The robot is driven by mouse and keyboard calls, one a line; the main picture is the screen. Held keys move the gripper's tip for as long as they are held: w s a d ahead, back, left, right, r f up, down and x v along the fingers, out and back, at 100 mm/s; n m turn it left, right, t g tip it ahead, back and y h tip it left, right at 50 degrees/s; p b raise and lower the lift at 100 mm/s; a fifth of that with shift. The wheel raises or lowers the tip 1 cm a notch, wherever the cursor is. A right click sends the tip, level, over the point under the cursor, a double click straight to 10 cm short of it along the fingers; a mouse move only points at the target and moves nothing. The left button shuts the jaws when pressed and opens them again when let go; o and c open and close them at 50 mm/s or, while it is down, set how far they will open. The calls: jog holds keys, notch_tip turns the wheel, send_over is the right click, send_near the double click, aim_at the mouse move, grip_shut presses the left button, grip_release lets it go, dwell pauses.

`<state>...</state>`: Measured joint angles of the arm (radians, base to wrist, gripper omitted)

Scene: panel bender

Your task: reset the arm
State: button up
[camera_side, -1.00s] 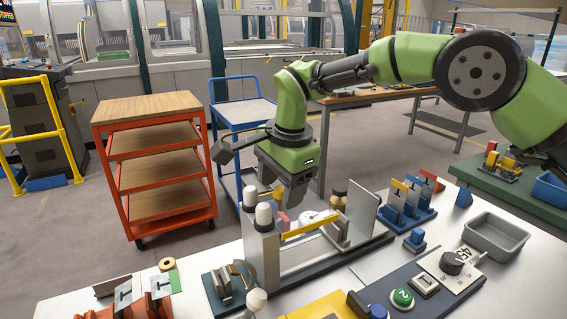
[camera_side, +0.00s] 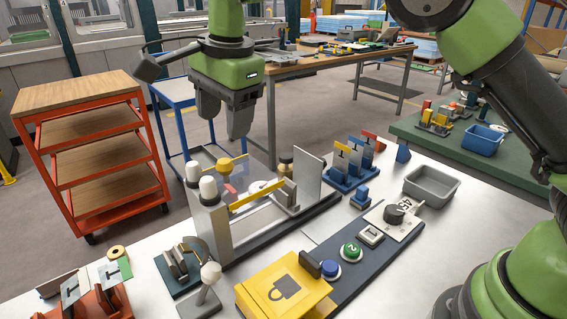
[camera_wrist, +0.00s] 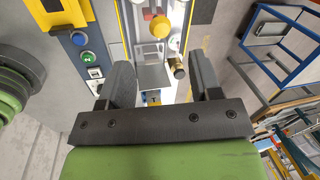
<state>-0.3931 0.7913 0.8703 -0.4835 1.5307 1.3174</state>
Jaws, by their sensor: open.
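My gripper (camera_side: 224,122) hangs with its fingers pointing down, above and behind the panel bender (camera_side: 265,235) on the white table. The two dark fingers are apart with nothing between them. In the wrist view my gripper (camera_wrist: 162,85) is open. The bender has white-capped posts (camera_side: 208,188), a yellow bar (camera_side: 256,196), a yellow knob (camera_side: 226,164) and an upright grey plate (camera_side: 308,184). The yellow knob also shows in the wrist view (camera_wrist: 160,27), beyond the fingers and apart from them.
In front are a yellow padlock box (camera_side: 285,287), blue button (camera_side: 327,268), green button (camera_side: 351,252) and dial (camera_side: 396,213). A grey tray (camera_side: 431,186) and a blue rack with coloured tabs (camera_side: 352,174) stand right. An orange cart (camera_side: 90,150) and blue cart (camera_side: 177,92) stand behind.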

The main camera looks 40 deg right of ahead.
jog(key=s+d+r+n+t+y, duration=0.1)
jog(key=s+d+r+n+t, duration=0.1)
jog(key=s+d+r+n, duration=0.6)
jog(key=s+d+f+n+t, duration=0.1)
jog(key=s+d, duration=0.1)
jog(key=s, duration=0.7)
jog(key=s+d+f+n+t, duration=0.1)
jog(key=s+d+n+t, duration=0.1)
jog(key=s, duration=0.7)
jog(key=shift+d+f+n+y, duration=0.3)
jog(key=shift+d, duration=0.45)
jog(key=shift+o, duration=0.3)
